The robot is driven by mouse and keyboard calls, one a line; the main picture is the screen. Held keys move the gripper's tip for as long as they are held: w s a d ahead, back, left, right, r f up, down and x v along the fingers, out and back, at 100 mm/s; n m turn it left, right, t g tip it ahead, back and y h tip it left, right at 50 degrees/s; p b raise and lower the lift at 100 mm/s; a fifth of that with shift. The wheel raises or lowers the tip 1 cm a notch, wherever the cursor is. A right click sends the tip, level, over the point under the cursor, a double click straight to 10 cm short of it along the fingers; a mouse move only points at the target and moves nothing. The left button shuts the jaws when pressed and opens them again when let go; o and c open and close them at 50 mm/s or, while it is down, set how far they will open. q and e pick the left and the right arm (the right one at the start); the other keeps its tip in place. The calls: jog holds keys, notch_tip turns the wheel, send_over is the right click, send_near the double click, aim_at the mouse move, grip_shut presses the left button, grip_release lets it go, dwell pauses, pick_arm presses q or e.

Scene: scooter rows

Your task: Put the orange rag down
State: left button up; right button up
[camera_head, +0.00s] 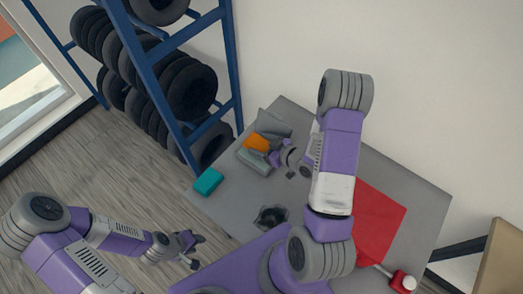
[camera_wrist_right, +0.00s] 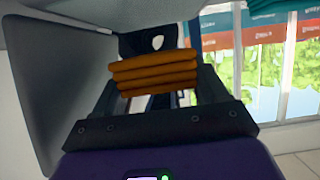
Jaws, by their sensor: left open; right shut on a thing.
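The orange rag (camera_head: 256,142) is folded in layers and shows at the far left part of the grey table. It also shows in the right wrist view (camera_wrist_right: 155,73), between the fingers. My right gripper (camera_head: 275,153) is shut on the rag, beside a grey container (camera_head: 255,161). I cannot tell whether the rag touches the container or the table. My left gripper (camera_head: 195,250) is open and empty, low at the left, over the floor beside the table.
A teal block (camera_head: 209,181) lies at the table's left edge. A dark bowl-like thing (camera_head: 271,216) sits near the front edge. A red mat (camera_head: 385,215) covers the right part, with a red-capped thing (camera_head: 403,281) near it. A blue tyre rack (camera_head: 163,85) stands behind left.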

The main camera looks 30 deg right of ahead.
aim_at(263, 150)
jog(key=shift+f, duration=1.75)
jog(key=shift+b, duration=0.35)
jog(key=shift+f, duration=0.2)
jog(key=o, duration=1)
jog(key=shift+o, duration=0.2)
jog(key=shift+r, duration=0.15)
jog(key=shift+s+d+r, duration=0.1)
jog(key=shift+s+r, duration=0.1)
jog(key=v, duration=0.7)
jog(key=shift+p, duration=0.35)
jog(key=shift+w+f, duration=0.1)
